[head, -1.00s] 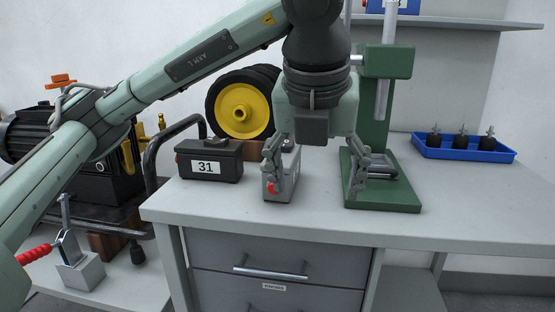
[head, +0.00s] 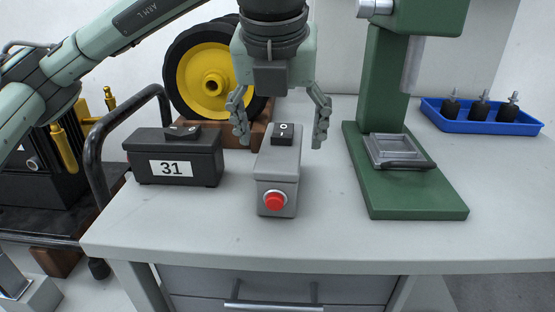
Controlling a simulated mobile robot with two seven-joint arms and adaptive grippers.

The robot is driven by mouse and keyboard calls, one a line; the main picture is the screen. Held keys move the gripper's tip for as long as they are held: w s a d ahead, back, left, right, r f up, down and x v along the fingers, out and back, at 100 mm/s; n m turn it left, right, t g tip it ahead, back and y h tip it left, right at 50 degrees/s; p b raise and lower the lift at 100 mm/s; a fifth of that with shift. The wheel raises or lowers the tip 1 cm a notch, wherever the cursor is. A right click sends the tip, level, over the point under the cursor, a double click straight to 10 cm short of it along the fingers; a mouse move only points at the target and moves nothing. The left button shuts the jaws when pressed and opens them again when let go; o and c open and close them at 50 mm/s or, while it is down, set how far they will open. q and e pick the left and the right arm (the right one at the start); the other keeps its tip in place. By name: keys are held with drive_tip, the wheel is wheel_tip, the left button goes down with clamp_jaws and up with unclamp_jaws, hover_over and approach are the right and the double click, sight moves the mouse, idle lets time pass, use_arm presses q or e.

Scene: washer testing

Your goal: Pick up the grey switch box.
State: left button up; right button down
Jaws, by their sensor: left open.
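The grey switch box (head: 279,172) stands on the workbench, with a red button on its near face and a black rocker switch on top. My left gripper (head: 281,132) hangs from above with its fingers spread. One finger shows on each side of the box's upper rear part, and the jaws hold nothing. Whether the fingers touch the box cannot be told, but gaps show on both sides. My right gripper is not in view.
A black box marked 31 (head: 176,158) stands to the left of the switch box. A green press stand (head: 417,195) is to the right, and a blue tray (head: 474,122) with black mounts is behind it. A yellow-hubbed wheel (head: 203,78) stands behind. The bench (head: 330,235) front is clear.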

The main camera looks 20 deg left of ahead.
use_arm(q)
drive_tip(key=shift+w+f, duration=0.2)
drive_tip(key=shift+f, duration=0.3)
drive_tip(key=x, duration=0.2)
drive_tip(key=w+p+x, duration=0.1)
drive_tip(key=x, duration=0.2)
drive_tip(key=shift+a+r, duration=0.1)
drive_tip(key=shift+a, duration=0.05)
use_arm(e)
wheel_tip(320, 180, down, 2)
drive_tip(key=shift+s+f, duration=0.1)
use_arm(q)
drive_tip(key=shift+c, duration=0.3)
drive_tip(key=c, duration=1.5)
